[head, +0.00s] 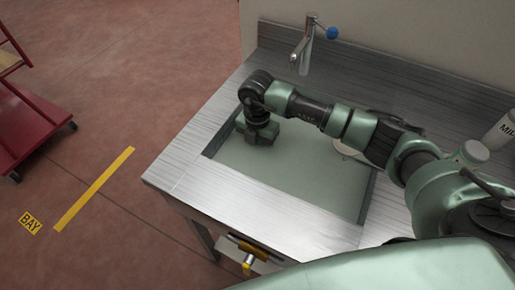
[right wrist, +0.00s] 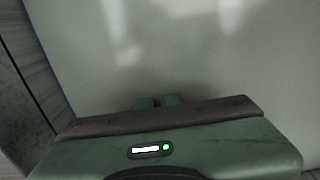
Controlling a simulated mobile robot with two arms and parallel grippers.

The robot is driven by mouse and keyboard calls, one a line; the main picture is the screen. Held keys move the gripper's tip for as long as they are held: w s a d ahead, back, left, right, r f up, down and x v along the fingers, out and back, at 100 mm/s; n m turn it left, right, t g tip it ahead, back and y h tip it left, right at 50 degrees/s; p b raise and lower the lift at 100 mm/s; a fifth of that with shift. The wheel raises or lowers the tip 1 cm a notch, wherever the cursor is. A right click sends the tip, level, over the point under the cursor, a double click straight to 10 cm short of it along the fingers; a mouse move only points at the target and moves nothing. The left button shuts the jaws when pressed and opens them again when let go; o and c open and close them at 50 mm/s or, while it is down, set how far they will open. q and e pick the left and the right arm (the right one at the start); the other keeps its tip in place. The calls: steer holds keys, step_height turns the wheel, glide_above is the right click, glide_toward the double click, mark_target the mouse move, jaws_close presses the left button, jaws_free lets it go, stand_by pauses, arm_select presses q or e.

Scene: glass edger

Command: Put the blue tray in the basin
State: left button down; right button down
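The basin (head: 300,175) is a wide rectangular recess in the steel counter, with a grey-green bottom, in the middle of the head view. No blue tray shows in either view. My right arm reaches in from the right across the back of the basin. Its gripper (head: 262,138) points down at the basin's far left part. In the right wrist view my right gripper's two finger ends (right wrist: 158,101) sit close together with nothing seen between them, facing the plain pale basin bottom (right wrist: 190,50). My left gripper is not in view.
A tap (head: 304,50) with a blue knob stands behind the basin. A white container (head: 502,132) stands at the right. A pale round-edged thing (head: 346,151) is partly hidden behind my arm. A red cart (head: 30,125) stands left on open floor. The counter's front left (head: 190,180) is bare.

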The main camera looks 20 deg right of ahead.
steer(key=c, duration=1.6)
jaws_free()
steer(key=shift+f, duration=0.1)
step_height(320, 180, up, 12)
steer(key=shift+r+b, duration=0.2)
steer(key=shift+b, duration=0.2)
